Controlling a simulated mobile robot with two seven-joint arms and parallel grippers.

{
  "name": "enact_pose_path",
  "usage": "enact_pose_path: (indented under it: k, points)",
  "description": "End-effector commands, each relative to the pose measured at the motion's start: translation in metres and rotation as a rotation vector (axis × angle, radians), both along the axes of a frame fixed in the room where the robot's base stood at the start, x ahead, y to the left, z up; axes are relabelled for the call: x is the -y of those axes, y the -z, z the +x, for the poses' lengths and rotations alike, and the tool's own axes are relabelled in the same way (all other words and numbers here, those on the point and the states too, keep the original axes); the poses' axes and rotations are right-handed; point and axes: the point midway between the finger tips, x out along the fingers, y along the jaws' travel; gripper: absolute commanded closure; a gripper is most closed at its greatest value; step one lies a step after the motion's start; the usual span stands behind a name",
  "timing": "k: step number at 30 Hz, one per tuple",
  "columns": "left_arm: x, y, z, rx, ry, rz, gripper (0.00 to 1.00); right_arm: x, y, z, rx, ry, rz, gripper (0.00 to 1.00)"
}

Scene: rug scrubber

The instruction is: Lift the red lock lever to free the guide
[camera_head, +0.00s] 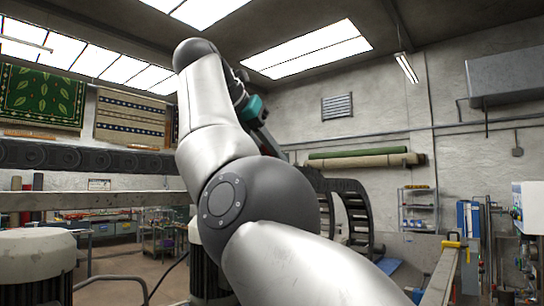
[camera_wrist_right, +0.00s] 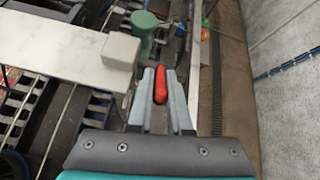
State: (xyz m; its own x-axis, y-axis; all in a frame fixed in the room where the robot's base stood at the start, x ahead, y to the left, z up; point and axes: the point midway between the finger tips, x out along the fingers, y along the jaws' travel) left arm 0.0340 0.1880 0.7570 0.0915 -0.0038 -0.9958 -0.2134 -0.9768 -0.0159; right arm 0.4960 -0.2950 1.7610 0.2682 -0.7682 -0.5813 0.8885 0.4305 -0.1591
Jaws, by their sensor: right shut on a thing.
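The red lock lever (camera_wrist_right: 160,86) shows in the right wrist view as a small, rounded red bar. My right gripper (camera_wrist_right: 161,74) has its two grey fingers on either side of the lever and is shut on it. The lever's lower end and its mount are hidden between the fingers. In the head view my right arm fills the middle, and its fingers and the lever are hidden. I cannot make out the guide for certain. My left gripper is in neither view.
In the right wrist view, a pale metal beam (camera_wrist_right: 72,52) lies left of the fingers, close to a green cylindrical part (camera_wrist_right: 144,30). A concrete wall (camera_wrist_right: 285,40) stands at the right. In the head view, rolled rugs (camera_head: 365,160) lie along the back wall.

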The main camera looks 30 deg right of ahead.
Motion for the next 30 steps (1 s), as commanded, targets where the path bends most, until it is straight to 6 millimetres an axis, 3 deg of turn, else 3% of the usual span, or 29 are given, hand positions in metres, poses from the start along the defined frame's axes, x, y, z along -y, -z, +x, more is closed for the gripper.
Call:
enact_pose_path:
  k: [1, 2, 10, 21, 30]
  points:
    - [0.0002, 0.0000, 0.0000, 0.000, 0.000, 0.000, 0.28, 0.0001, -0.0002, 0.0000, 0.000, 0.000, -0.001, 1.00]
    - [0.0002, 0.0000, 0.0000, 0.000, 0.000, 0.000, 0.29, 0.0001, -0.0002, 0.0000, 0.001, 0.000, -0.001, 0.82]
    - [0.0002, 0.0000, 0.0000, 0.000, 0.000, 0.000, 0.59, 0.0000, -0.0001, 0.0000, 0.000, 0.000, -0.001, 0.53]
    - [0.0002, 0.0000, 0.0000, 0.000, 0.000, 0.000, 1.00, -0.0002, 0.0006, 0.0002, 0.003, 0.000, -0.005, 0.53]
    - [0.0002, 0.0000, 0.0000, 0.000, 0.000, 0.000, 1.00, -0.0017, 0.0033, 0.0002, 0.020, 0.001, -0.055, 0.53]
